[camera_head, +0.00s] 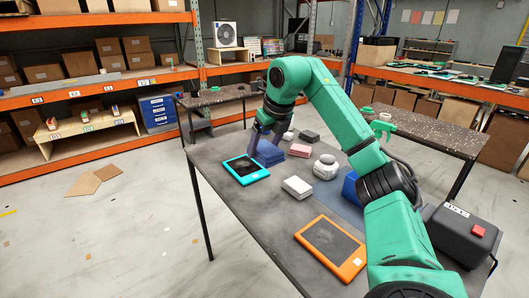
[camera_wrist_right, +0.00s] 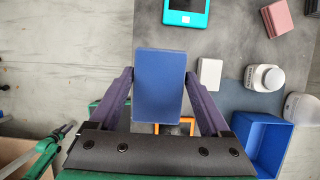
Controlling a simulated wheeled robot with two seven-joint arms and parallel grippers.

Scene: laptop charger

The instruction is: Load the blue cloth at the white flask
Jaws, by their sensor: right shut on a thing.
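My right gripper (camera_head: 262,136) reaches over the far left part of the table and is shut on the blue cloth (camera_head: 269,153), a flat folded block. In the right wrist view the cloth (camera_wrist_right: 159,86) sits between the two purple fingers of the gripper (camera_wrist_right: 160,90). How high it is above the table is hard to tell. The white flask (camera_head: 326,167) stands upright on the table, right of the cloth and apart from it; it also shows in the wrist view (camera_wrist_right: 265,78). Part of my left arm shows at the lower left of the wrist view, its gripper (camera_wrist_right: 66,130) small and unclear.
A teal-framed tablet (camera_head: 246,170) lies beside the cloth. A white box (camera_head: 297,187), a pink block (camera_head: 300,150) and an orange-framed tablet (camera_head: 331,247) lie on the table (camera_head: 258,215). A blue bin (camera_wrist_right: 262,145) is near the flask. A black box (camera_head: 460,234) stands at right.

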